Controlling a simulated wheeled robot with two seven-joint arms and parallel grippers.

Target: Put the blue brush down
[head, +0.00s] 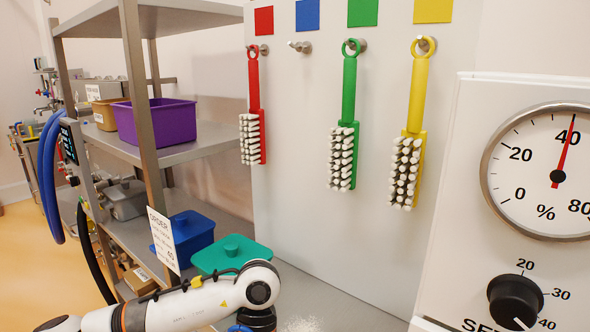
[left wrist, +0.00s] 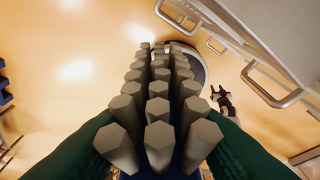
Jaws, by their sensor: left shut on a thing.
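The blue brush (left wrist: 160,88) shows in the left wrist view, with its pale grey bristles towards the camera and only a little of its dark blue body visible at the bottom. My left gripper (left wrist: 160,132) is shut on it, with one dark green finger on each side. In the head view my left arm comes in at the bottom, and its gripper is out of sight below the picture edge. An empty peg (head: 300,46) sits under the blue square (head: 307,14) on the white board.
Red (head: 254,80), green (head: 349,92) and yellow (head: 420,85) brushes hang on the board. Left is a metal shelf (head: 200,152) with a purple bin (head: 155,122). A teal lid (head: 232,255) lies near the grey surface (head: 325,305). A dial panel (head: 455,200) stands right.

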